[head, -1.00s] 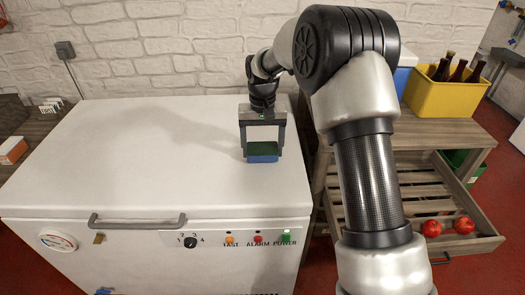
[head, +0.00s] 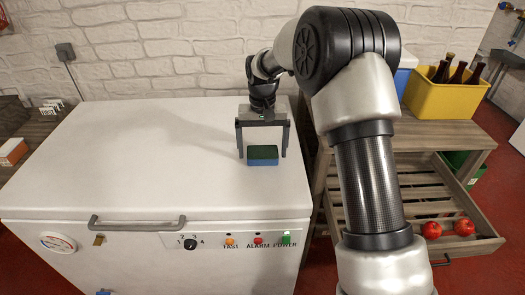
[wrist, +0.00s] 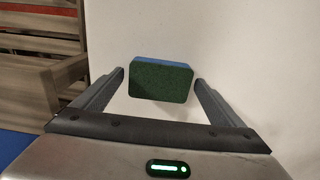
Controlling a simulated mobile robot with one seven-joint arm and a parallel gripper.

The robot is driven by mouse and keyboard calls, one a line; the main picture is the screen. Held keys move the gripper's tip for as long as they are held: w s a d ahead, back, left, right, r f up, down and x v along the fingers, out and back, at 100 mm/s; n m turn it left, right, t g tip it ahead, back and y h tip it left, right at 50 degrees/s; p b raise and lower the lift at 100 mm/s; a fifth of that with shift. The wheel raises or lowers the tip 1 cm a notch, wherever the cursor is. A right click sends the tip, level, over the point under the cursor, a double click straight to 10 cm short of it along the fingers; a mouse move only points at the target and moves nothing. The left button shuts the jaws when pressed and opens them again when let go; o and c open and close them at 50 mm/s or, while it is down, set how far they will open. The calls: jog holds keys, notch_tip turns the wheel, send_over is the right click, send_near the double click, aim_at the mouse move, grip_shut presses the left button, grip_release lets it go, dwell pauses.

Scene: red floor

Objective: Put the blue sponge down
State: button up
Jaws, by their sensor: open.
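The blue sponge (head: 262,157) has a dark green top face and lies on the white lid of the chest freezer (head: 150,150), near its right edge. My gripper (head: 262,154) is above it, with one finger on each side. The fingers are open, and a gap shows between each finger and the sponge. In the wrist view the sponge (wrist: 161,82) sits between the fingertips of my gripper (wrist: 160,80), touching neither.
A wooden stand (head: 440,133) is at the right, with a yellow crate (head: 447,97) of dark bottles on top. Red fruits (head: 432,229) lie on its lower slatted shelf. A brick wall is behind the freezer. The lid is clear left of the sponge.

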aim_at(263, 152)
notch_tip(263, 152, up, 11)
jog(key=p, duration=0.2)
jog(key=s+d+r+t, duration=0.2)
jog(key=s+d+r, duration=0.3)
jog(key=s+r, duration=0.35)
jog(key=s+d+r+t, duration=0.1)
jog(key=s+d+r, duration=0.2)
jog(key=s, duration=0.5)
jog(key=s+d+r+t, duration=0.1)
jog(key=s+d+r, duration=0.1)
jog(key=s, duration=0.5)
jog(key=s+d+f+t, duration=0.15)
jog(key=s+f, duration=0.25)
jog(key=s, duration=0.4)
notch_tip(263, 152, up, 15)
jog(key=p, duration=1.4)
jog(key=shift+s+d+r, duration=0.15)
jog(key=shift+d+r, duration=0.05)
